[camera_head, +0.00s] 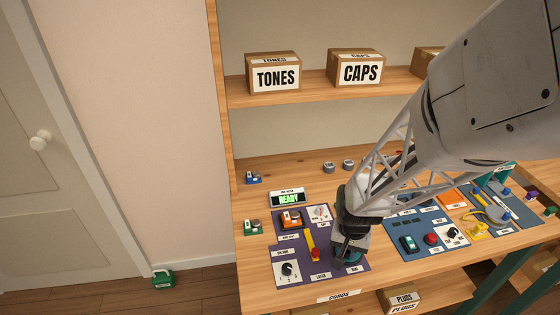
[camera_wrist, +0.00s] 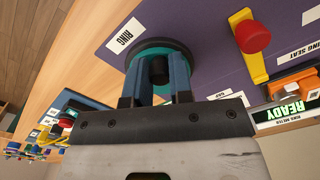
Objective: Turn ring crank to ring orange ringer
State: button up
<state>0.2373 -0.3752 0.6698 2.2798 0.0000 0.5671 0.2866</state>
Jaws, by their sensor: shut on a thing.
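The ring crank is a teal disc (camera_wrist: 150,50) with a dark knob (camera_wrist: 160,70), next to the RING label (camera_wrist: 124,36) on the purple panel. My gripper (camera_wrist: 156,84) has its two blue fingers on either side of the knob, shut on it. In the head view my gripper (camera_head: 348,247) is low over the panel's right front part and hides most of the crank. The orange ringer (camera_head: 291,219) sits at the panel's back left. It shows partly at the right edge of the wrist view (camera_wrist: 295,87).
A yellow lever (camera_head: 311,243) with a red knob (camera_head: 316,254) stands left of my gripper. A black dial (camera_head: 288,269) is at front left. The meter (camera_head: 287,198) reads READY. A blue panel (camera_head: 425,222) with controls lies right. The table's front edge is close.

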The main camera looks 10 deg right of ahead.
jog(key=shift+w+a, duration=0.3)
jog(key=shift+w, duration=0.15)
dwell(0.6)
jog(key=shift+w+a, duration=0.1)
jog(key=shift+w, duration=0.45)
dwell(0.5)
jog(key=shift+w+d, duration=0.4)
jog(key=shift+w, duration=0.4)
dwell(1.0)
jog(key=o, duration=0.6)
jog(key=shift+r, duration=0.2)
jog(key=shift+r, duration=3.8)
jog(key=shift+r, duration=0.1)
